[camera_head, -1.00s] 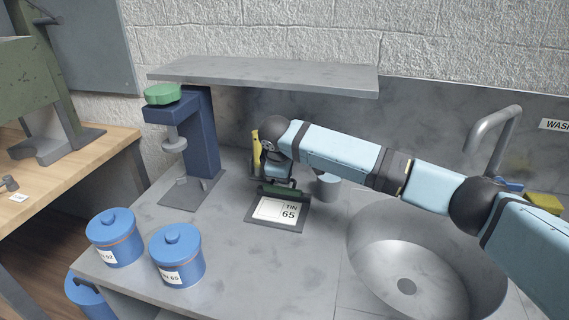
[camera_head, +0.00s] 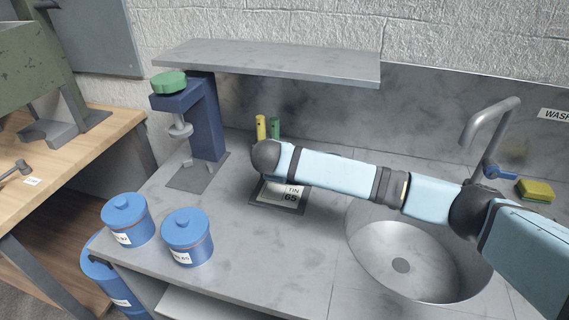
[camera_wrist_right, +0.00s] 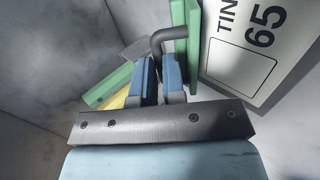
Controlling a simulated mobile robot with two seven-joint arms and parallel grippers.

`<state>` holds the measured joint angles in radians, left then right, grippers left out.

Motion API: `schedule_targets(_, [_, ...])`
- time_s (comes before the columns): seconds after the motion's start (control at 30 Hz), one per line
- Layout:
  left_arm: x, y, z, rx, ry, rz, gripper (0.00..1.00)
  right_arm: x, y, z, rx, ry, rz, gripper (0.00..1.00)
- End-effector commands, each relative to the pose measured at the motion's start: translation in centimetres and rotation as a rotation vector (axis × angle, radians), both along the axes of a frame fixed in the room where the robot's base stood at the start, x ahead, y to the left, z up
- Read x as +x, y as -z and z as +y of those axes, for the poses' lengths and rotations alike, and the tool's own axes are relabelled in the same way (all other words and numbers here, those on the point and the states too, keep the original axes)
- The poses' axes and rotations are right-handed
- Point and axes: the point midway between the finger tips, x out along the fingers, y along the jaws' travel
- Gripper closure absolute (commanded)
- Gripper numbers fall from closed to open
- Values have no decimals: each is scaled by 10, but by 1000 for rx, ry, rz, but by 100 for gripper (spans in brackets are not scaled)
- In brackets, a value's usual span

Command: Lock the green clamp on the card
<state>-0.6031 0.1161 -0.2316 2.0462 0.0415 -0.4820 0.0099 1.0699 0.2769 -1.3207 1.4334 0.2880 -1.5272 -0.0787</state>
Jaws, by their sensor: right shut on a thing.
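The card (camera_head: 291,194), printed TIN 65, lies on a dark plate on the grey counter, partly covered by my right arm. In the right wrist view the card (camera_wrist_right: 262,45) is at the upper right. The green clamp (camera_wrist_right: 184,45) shows as a green bar along the card's edge, with a dark bent lever (camera_wrist_right: 171,34) running from it. My right gripper (camera_wrist_right: 158,82) is shut on this lever, between its blue finger pads. In the head view the clamp and the fingers are hidden behind my right wrist. My left gripper is not in view.
A blue press (camera_head: 207,125) with a green knob is to the left, under a shelf (camera_head: 270,62). Blue tins (camera_head: 187,242) stand at front left. A sink (camera_head: 415,285) is at the right.

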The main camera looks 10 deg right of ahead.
Motion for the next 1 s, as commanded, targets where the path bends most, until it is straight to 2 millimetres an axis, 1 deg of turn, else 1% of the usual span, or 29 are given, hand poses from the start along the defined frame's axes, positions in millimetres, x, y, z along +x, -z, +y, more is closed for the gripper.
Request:
schedule_targets(0.17, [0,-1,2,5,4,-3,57,0,0,0,0,1,1,100])
schedule_targets(0.2, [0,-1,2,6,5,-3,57,0,0,0,0,1,1,85])
schedule_targets(0.23, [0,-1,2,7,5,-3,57,0,0,0,0,1,1,79])
schedule_targets(0.57, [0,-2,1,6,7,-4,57,-2,-2,1,1,0,2,79])
schedule_targets(0.67, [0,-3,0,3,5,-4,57,-8,-9,4,0,-1,2,79])
schedule_targets(0.73, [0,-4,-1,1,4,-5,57,-16,-17,7,1,-1,2,79])
schedule_targets(1.0, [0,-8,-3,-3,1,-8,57,-57,-61,25,3,-3,1,79])
